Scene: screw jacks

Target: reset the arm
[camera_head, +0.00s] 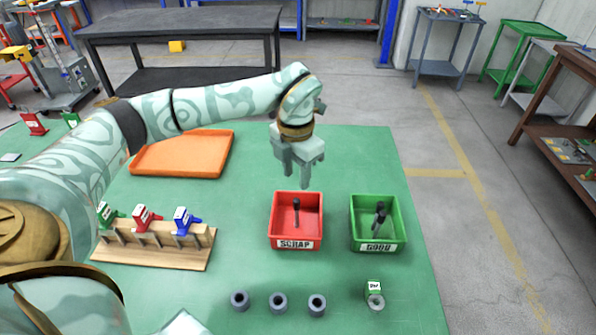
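My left arm (225,104) reaches in from the left across the green table. Its gripper (296,178) points down above the back edge of the red SCRAP bin (284,243). The two fingers are apart with nothing seen between them. The red bin holds a dark upright screw-like part (296,213). The green GOOD bin (362,245), to the right, holds another dark part (379,220). My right gripper is not in view.
A wooden rack (150,255) with green, red and blue tagged parts stands at the left. An orange tray (165,172) lies behind it. Several grey rings, including a front ring (278,302), stand near the front. A green-tagged piece (374,288) is beside one at right.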

